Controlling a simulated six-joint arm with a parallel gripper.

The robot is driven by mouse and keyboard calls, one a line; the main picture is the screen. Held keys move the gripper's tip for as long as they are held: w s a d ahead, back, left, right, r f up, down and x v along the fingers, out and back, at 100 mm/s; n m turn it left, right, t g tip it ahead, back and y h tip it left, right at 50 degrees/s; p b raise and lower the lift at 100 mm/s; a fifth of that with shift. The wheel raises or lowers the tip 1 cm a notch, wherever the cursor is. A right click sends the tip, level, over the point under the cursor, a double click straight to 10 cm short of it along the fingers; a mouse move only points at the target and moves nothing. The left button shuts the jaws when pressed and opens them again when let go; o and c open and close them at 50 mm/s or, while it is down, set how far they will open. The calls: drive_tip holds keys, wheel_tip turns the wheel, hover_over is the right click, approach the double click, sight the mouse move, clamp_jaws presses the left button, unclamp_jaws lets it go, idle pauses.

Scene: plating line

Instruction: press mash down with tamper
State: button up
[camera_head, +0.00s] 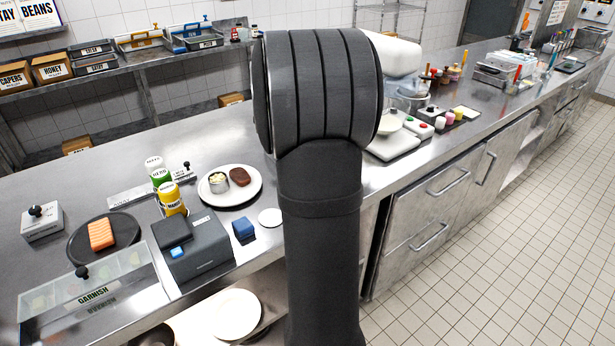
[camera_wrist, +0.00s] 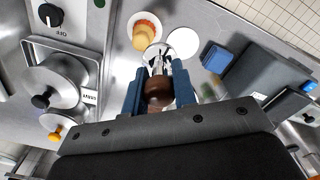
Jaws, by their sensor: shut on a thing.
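In the wrist view my gripper (camera_wrist: 158,88) is shut on the tamper's brown rounded handle (camera_wrist: 158,97), with a blue finger on each side. Shiny metal shows beyond the handle, but I cannot tell what the tamper's foot touches. In the head view a white plate (camera_head: 251,198) holds a metal ring (camera_head: 218,178) filled with pale mash, beside a brown piece of meat (camera_head: 239,176). My dark arm hides the gripper and tamper in the head view.
A blue block (camera_head: 243,228) and a dark grey device (camera_head: 196,246) stand in front of the plate. Sauce bottles (camera_head: 171,198) stand left of it. In the wrist view a small dish (camera_wrist: 155,20) holds an orange-tan thing. Lidded pans (camera_wrist: 62,75) lie at left.

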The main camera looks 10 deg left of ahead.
drive_tip(key=w+a+n, duration=0.2)
drive_tip(key=w+a, duration=0.3)
drive_tip(key=a, duration=0.7)
drive_tip(key=n, duration=0.2)
approach(217, 179)
drive_tip(key=shift+w+f, duration=0.1)
drive_tip(key=shift+f, duration=1.6)
drive_tip(key=shift+f, duration=1.45)
drive_tip(key=shift+r, duration=0.1)
wheel_tip(217, 179, up, 7)
idle(1.1)
